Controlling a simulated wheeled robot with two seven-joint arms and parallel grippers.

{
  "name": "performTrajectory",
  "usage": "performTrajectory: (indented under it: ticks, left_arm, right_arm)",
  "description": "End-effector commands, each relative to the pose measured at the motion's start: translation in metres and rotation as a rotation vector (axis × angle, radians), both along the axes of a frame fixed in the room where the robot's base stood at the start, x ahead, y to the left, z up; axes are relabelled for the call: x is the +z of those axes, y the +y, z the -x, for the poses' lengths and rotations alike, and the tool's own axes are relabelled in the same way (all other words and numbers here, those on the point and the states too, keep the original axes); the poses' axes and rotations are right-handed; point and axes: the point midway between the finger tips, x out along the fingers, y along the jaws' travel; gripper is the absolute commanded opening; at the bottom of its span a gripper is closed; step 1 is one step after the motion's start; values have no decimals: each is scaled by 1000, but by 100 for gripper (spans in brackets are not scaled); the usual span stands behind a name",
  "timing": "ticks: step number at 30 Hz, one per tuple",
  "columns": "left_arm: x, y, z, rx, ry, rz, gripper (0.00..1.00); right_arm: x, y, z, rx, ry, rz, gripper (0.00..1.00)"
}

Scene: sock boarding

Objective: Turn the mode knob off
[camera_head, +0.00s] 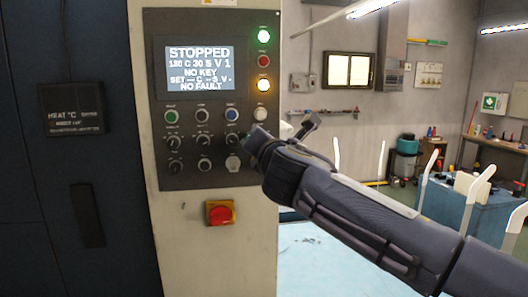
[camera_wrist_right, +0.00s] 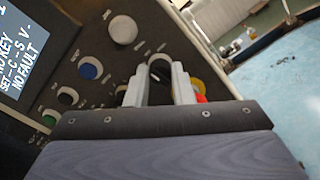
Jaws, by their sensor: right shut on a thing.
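The control panel (camera_head: 147,95) carries rows of buttons and black knobs. Its screen (camera_head: 199,68) reads STOPPED, NO KEY and NO FAULT. My right gripper (camera_head: 252,141) is at the right end of the second row and covers the control there. In the right wrist view my right gripper (camera_wrist_right: 160,88) is shut with its two pale fingers on either side of a black knob (camera_wrist_right: 158,66), below the white button (camera_wrist_right: 123,29). The knob's label and pointer cannot be read, so its setting and whether it is the mode knob are unclear. My left gripper is not in view.
The green lamp (camera_head: 264,36) and amber lamp (camera_head: 264,85) are lit. A red stop button (camera_head: 220,213) on a yellow plate sits below the panel. A blue button (camera_head: 232,114) and other knobs are close to my right gripper. A pale blue surface (camera_head: 318,262) lies below my right arm.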

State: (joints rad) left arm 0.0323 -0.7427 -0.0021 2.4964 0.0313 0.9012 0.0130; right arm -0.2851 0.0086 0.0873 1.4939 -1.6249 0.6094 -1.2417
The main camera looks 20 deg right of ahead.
Motion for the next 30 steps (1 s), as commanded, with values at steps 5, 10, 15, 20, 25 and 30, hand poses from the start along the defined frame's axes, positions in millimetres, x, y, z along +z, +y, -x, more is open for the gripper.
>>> performTrajectory:
  ticks: [5, 10, 15, 20, 25, 30]
  left_arm:
    - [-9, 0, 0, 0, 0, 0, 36]
    - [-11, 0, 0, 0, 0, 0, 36]
    - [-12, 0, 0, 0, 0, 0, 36]
    - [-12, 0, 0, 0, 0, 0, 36]
    - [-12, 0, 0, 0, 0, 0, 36]
    - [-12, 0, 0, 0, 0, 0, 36]
  right_arm:
    - [-2, 0, 0, -1, -18, -73, 0]
    - [-1, -1, 0, -1, -27, -109, 0]
    - [0, -1, 0, -1, -30, -119, 0]
    - [0, -1, 0, -1, -30, -119, 0]
    - [0, -1, 0, -1, -30, -118, 27]
    - [0, -1, 0, -1, -30, -118, 43]
